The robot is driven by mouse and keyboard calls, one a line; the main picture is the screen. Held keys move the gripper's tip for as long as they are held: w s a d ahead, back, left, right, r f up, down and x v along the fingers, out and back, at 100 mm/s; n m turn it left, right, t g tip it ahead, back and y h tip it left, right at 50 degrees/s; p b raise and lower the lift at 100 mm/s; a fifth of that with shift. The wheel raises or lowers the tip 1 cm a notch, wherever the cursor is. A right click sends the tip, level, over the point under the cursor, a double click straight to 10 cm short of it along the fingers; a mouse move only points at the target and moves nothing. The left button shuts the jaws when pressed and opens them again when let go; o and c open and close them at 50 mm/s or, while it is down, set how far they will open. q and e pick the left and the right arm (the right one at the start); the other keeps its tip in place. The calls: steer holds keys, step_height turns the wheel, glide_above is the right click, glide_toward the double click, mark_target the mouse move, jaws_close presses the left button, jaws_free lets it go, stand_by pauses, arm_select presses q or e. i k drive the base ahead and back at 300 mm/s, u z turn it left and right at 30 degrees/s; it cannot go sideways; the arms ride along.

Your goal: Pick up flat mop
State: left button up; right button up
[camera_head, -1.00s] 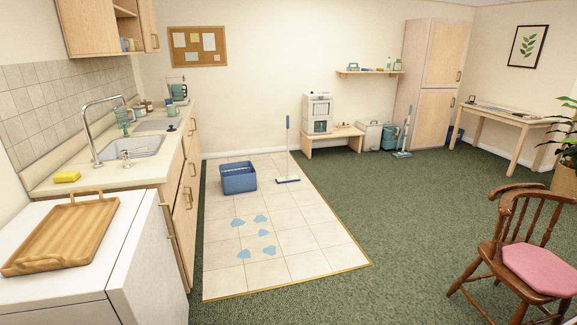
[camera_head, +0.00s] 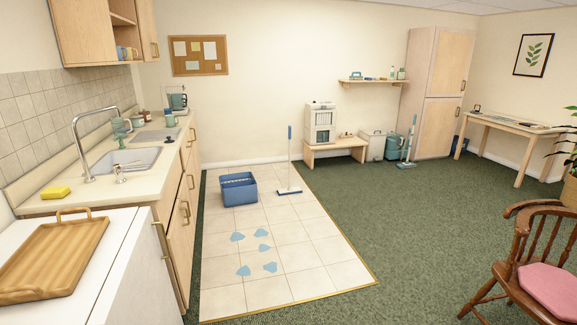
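The flat mop (camera_head: 289,165) stands upright on the far part of the white tiled floor. It has a blue grip at the top, a pale pole and a flat blue-and-white head resting on the tiles. A blue bucket (camera_head: 239,191) stands on the tiles just left of it, apart from it. Several light blue puddles (camera_head: 263,248) lie on the tiles nearer to me. Neither of my grippers is in view.
A counter with a sink (camera_head: 125,162) and a white appliance with a wooden tray (camera_head: 52,258) line the left. A wooden chair (camera_head: 532,262) stands at the right front. A low bench (camera_head: 335,149) is at the back wall.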

mark_target(295, 189)
steer(key=z, duration=0.25)
steer(key=i, duration=4.9)
steer(key=u, duration=0.95)
steer(key=i, duration=1.7)
steer(key=u, duration=0.4)
